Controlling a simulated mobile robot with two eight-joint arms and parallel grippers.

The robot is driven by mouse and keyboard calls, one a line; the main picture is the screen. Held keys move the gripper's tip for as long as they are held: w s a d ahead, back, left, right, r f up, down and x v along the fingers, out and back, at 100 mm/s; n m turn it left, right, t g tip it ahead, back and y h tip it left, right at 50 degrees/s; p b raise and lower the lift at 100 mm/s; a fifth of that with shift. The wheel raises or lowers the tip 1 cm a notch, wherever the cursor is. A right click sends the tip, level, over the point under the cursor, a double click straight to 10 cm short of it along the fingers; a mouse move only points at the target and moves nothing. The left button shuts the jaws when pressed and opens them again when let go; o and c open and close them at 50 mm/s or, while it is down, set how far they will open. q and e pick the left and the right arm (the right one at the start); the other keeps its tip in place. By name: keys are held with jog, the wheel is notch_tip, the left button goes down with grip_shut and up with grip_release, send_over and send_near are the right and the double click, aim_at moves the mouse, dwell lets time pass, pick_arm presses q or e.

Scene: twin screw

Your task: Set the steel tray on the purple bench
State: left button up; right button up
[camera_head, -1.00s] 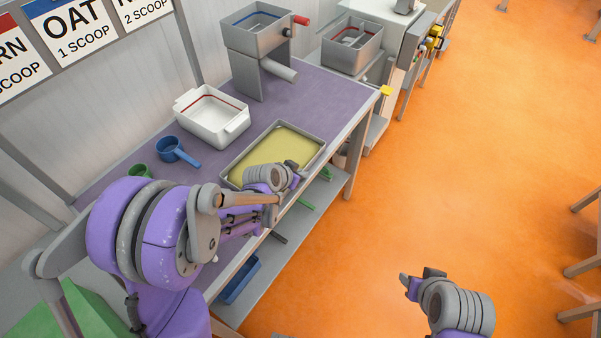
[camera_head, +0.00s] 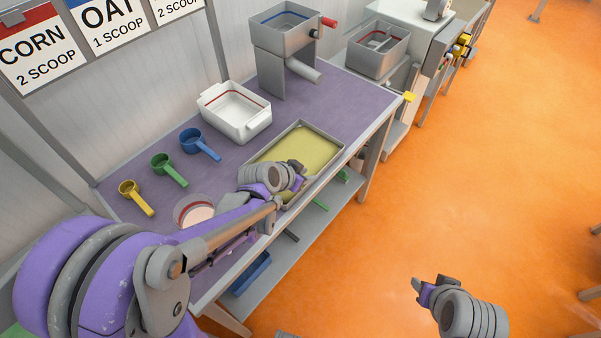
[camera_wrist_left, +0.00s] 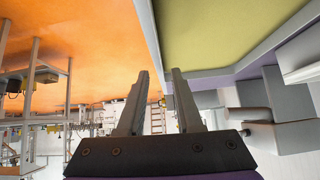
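The steel tray (camera_head: 336,139), shallow and filled with yellow, rests on the purple bench (camera_head: 345,100) close to its front edge. Its near-left part is hidden behind my left arm. My left gripper (camera_head: 299,178) is at the tray's near long side. In the left wrist view the two fingers (camera_wrist_left: 160,80) stand apart with a clear gap, and the tray's wall (camera_wrist_left: 152,45) shows beyond the tips; I cannot tell whether they touch it. My right gripper (camera_head: 428,287) hangs over the orange floor, away from the bench, with nothing visible in it.
A white tub (camera_head: 235,125) stands behind the tray, and a grey hopper with a red handle (camera_head: 283,60) beyond it. Blue (camera_head: 195,143), green (camera_head: 165,166) and yellow (camera_head: 133,194) scoops lie to the left. A round container (camera_head: 194,211) sits beside my left arm. A lower shelf (camera_head: 300,245) runs underneath.

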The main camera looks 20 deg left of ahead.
pick_arm(q)
jog(key=s+r+n+g+y, duration=0.1)
jog(key=s+r+n, duration=0.1)
jog(key=s, duration=0.8)
jog(key=s+a+r+n+g+y, duration=0.1)
jog(key=s+r+n+g+y, duration=0.1)
jog(key=s, duration=0.8)
jog(key=shift+s+r, duration=0.2)
jog(key=shift+s, duration=0.05)
